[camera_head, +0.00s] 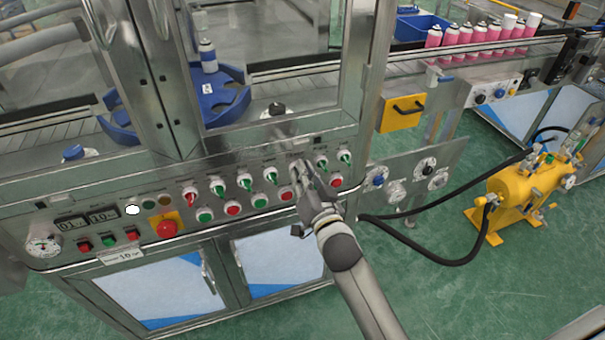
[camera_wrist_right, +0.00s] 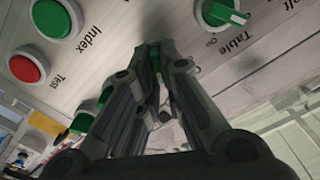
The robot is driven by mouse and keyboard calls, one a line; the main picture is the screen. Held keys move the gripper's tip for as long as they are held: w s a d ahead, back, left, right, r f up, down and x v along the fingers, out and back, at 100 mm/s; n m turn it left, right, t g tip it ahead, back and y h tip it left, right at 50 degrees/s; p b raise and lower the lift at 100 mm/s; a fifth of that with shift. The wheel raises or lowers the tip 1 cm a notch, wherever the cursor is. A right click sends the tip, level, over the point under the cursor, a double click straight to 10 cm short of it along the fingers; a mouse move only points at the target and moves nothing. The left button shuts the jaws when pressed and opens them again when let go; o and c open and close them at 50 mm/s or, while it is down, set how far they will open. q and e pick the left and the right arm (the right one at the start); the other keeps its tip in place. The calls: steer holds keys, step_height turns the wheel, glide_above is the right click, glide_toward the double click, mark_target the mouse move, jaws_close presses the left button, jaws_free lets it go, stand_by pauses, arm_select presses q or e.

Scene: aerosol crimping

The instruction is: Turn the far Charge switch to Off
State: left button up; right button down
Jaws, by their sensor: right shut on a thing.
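A row of green-handled rotary switches runs along the machine's control panel (camera_head: 120,215). Their labels are too small to read in the head view, so I cannot tell which is the far Charge switch. My right gripper (camera_head: 303,173) is at the panel, its fingers shut on a switch handle that they mostly hide. To its right are two green switches, one nearer (camera_head: 321,163) and one farther (camera_head: 345,158). In the wrist view the fingertips (camera_wrist_right: 152,52) meet the panel, and a green switch (camera_wrist_right: 222,14) labelled Table is beside them. My left gripper is not in view.
Red and green push buttons (camera_head: 204,215) sit below the switches. A red emergency stop (camera_head: 167,228) is at the left. A yellow tank (camera_head: 520,190) with black hoses stands right. Glass doors rise behind the panel.

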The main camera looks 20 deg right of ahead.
steer(key=shift+n, duration=0.4)
steer(key=shift+a+n+p, duration=0.15)
steer(key=shift+n+p, duration=0.45)
steer(key=shift+n, duration=1.25)
steer(key=shift+a+n+p, duration=0.15)
steer(key=shift+n+p, duration=0.4)
steer(key=shift+n, duration=1.25)
steer(key=shift+a+n+p, duration=0.15)
steer(key=shift+n+p, duration=0.45)
steer(key=shift+n, duration=1.25)
steer(key=c, duration=1.6)
jaws_free()
steer(key=shift+s, duration=0.1)
